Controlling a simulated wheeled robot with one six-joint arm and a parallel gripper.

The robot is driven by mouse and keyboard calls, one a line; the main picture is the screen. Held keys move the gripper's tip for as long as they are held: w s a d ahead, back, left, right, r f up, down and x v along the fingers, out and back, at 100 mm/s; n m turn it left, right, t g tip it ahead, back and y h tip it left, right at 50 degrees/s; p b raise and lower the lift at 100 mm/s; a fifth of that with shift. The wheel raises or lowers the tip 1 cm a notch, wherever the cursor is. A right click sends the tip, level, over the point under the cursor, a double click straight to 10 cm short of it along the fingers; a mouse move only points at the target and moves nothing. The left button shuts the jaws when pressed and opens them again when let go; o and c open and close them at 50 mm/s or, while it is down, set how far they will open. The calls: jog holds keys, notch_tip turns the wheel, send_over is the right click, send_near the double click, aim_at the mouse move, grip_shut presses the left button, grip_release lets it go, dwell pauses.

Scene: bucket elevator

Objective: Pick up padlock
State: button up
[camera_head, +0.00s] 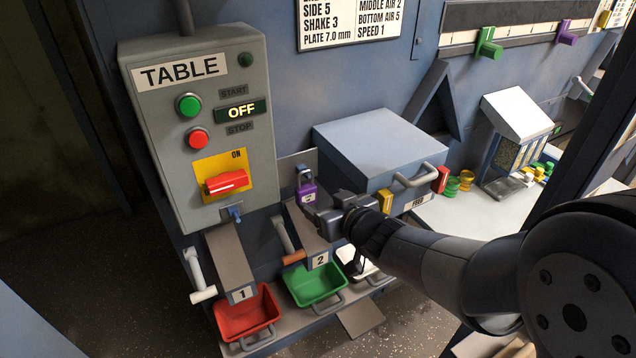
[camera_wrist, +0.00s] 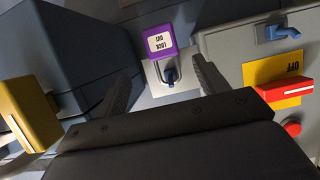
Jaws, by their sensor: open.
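The purple padlock (camera_head: 306,193) hangs by its shackle from a blue hook on a small light plate, between the grey control box and the blue-grey feed box. In the wrist view the padlock (camera_wrist: 160,43) shows a white "LOCK OUT" label, with its shackle on the blue hook (camera_wrist: 171,76). My gripper (camera_head: 318,207) is just right of and in front of the padlock in the head view. In the wrist view my gripper (camera_wrist: 160,85) has its two fingers spread, one on each side of the plate. The padlock is beyond the fingertips, and nothing is between the fingers.
The control box (camera_head: 205,130) with a red rotary switch (camera_head: 227,181) stands left. The feed box (camera_head: 370,140) with a yellow block (camera_head: 385,201) is right. Chutes slope to a red bin (camera_head: 246,314) and a green bin (camera_head: 316,285) below.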

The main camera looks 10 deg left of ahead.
aim_at(308, 192)
jog(key=x, duration=0.4)
jog(key=shift+a+p+x, duration=0.25)
jog(key=shift+p+x, duration=0.2)
jog(key=shift+x, duration=2.2)
jog(key=shift+s+r, duration=0.1)
jog(key=shift+s, duration=0.05)
jog(key=c, duration=1.1)
